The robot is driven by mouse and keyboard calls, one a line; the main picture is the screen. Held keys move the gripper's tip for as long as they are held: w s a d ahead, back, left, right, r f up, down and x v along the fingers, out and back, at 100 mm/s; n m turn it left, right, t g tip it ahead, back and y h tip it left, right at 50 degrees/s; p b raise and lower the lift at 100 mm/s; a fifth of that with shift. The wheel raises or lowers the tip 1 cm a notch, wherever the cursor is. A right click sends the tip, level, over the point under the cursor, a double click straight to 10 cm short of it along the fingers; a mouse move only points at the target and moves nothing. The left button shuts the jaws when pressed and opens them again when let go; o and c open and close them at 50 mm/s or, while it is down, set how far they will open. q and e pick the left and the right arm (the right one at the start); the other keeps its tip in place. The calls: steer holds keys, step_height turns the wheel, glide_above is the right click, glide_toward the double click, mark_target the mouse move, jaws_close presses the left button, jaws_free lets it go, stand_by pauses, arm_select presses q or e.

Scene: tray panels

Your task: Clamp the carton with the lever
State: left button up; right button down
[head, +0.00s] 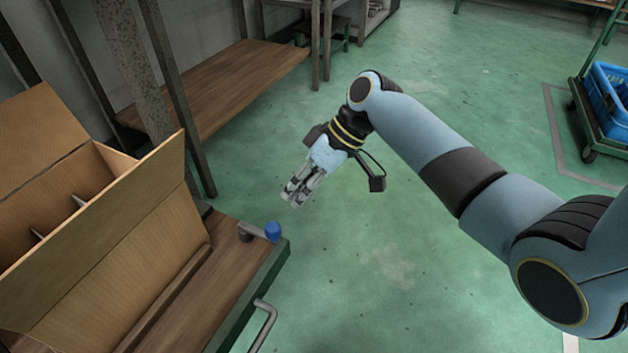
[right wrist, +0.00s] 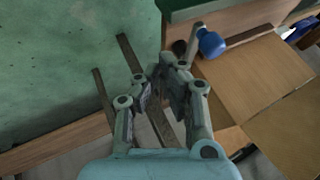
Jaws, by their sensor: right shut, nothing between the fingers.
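A large open cardboard carton (head: 130,225) with inner dividers stands on a wooden-topped panel at the left of the head view. Its brown flaps also show in the right wrist view (right wrist: 255,82). The lever, a short grey arm with a blue knob (head: 272,231), sits at the panel's corner, just beside the carton. The blue knob also shows in the right wrist view (right wrist: 211,43). My right gripper (head: 293,197) is shut and empty, in the air above and beyond the lever, apart from it. My left gripper is not in the head view.
The panel has a green edge (head: 272,272) and a grey bar handle (head: 264,325). A wooden shelf (head: 235,85) with metal posts stands behind. A blue crate (head: 610,92) on a trolley is at the far right. The green floor between is clear.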

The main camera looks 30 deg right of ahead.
mark_target(259, 232)
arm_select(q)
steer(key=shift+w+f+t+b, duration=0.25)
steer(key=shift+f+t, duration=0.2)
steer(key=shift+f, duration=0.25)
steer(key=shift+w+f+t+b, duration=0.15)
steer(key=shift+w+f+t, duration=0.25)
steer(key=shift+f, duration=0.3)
arm_select(e)
steer(key=shift+s+a, duration=0.5)
steer(key=shift+a, duration=0.35)
steer(key=shift+s+a, duration=0.5)
steer(key=shift+a, duration=0.35)
